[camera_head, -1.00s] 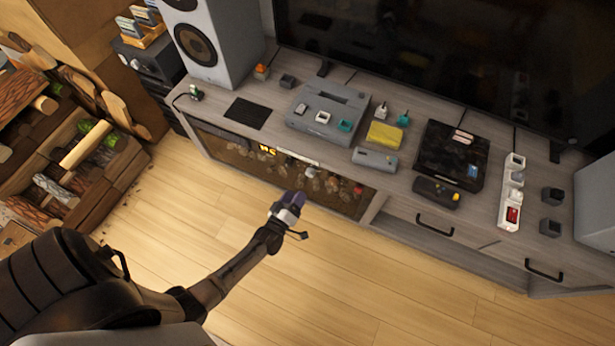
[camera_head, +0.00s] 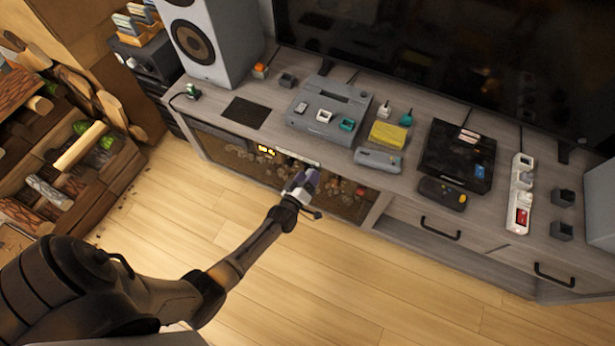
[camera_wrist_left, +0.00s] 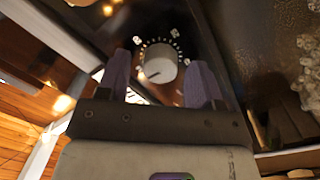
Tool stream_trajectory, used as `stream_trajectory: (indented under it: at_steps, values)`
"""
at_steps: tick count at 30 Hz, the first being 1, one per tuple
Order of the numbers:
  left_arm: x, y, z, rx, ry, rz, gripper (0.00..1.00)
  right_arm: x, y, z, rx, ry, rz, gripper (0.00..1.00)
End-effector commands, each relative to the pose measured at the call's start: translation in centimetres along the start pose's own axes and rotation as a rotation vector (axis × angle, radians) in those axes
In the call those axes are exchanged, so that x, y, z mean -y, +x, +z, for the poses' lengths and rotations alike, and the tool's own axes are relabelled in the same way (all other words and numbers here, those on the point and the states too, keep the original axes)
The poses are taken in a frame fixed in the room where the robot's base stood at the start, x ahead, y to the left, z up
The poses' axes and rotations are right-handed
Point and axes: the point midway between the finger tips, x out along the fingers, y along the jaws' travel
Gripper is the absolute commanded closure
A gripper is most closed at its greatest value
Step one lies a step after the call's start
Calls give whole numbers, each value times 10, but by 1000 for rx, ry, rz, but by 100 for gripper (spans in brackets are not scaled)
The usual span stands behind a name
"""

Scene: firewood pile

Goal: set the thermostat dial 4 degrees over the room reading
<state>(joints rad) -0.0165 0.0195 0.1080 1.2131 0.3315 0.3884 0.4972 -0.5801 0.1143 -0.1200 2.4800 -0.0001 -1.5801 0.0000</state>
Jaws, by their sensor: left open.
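The thermostat dial (camera_wrist_left: 158,62) is a pale round knob with a ring of small tick marks and a few lit marks around it, on a dark panel in the left wrist view. A dark pointer line on its face points to the lower left. My left gripper (camera_wrist_left: 159,68) is open, with one purple finger on each side of the dial as seen; I cannot tell whether they touch it. In the head view my left gripper (camera_head: 304,182) is at the cabinet's dark glass front and the dial is hidden. A small lit yellow display (camera_head: 266,150) shows there, its digits too small to read.
The grey media cabinet (camera_head: 228,88) carries game consoles (camera_head: 325,105), a black console (camera_head: 455,150), a power strip (camera_head: 521,195) and a speaker (camera_head: 210,45). Firewood (camera_head: 75,150) is stacked at the left. The wooden floor (camera_head: 390,285) in front is clear.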

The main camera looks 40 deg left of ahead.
Motion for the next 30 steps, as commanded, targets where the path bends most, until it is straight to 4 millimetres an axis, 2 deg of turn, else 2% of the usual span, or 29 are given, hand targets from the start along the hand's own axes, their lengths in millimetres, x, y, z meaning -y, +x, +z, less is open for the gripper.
stream_trajectory:
  at_steps: [2,16,23,30]
  values:
    - [0,0,0,0,0,0,43,0,0,0,0,0,0,100]
    - [0,0,0,0,0,0,88,-2,0,1,2,-7,5,100]
    - [-1,0,0,1,20,-1,89,-3,-2,0,2,-10,7,100]
    - [-2,0,-2,8,145,-8,89,-3,-14,-4,2,-8,6,100]
